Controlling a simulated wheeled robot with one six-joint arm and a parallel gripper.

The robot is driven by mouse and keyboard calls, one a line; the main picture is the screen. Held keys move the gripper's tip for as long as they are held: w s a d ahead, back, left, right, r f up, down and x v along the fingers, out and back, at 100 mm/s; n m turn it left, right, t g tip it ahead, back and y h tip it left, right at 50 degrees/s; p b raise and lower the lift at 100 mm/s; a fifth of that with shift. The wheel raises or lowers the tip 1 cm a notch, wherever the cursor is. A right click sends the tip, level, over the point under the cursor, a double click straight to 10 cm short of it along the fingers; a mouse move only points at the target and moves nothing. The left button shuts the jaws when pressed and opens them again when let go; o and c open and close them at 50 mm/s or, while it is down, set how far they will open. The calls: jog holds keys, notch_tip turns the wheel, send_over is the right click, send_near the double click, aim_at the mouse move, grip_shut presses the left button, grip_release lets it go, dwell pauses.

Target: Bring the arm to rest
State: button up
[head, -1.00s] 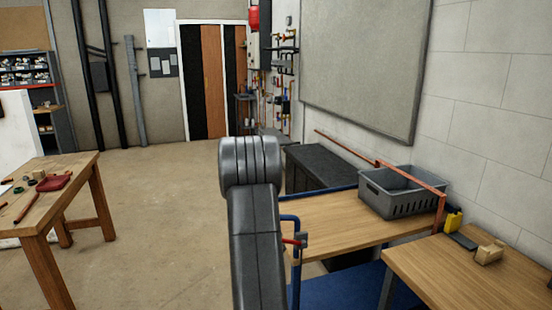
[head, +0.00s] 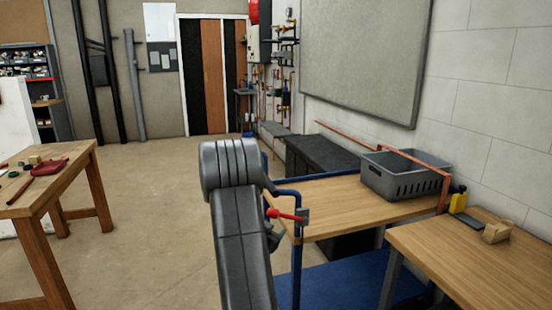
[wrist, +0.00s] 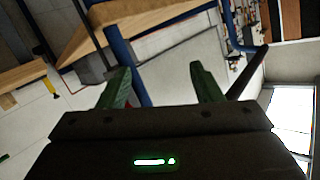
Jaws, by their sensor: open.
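My arm (head: 240,235) rises in the middle of the head view, bent at a dark ribbed elbow. My gripper is mostly hidden behind it there; a small dark green part shows at its right edge. In the wrist view my gripper (wrist: 162,78) has two green fingers spread wide apart with nothing held between them. A blue pipe (wrist: 122,50) passes close by the left finger in that view; I cannot tell whether they touch.
A blue pipe frame (head: 297,262) with a red lever (head: 288,216) stands just right of my arm. A wooden bench (head: 350,207) carries a grey crate (head: 385,182). Another bench (head: 480,262) is front right, a wooden table (head: 60,185) left. Open floor (head: 150,215) lies between.

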jog(key=s+a+f+n+t+h+b, duration=0.1)
jog(key=s+f+n+t+b, duration=0.1)
jog(key=s+f+b, duration=0.1)
jog(key=shift+s+f+n+b, duration=0.35)
jog(key=shift+s+b, duration=0.3)
jog(key=shift+s, duration=0.15)
jog(key=shift+a, duration=0.1)
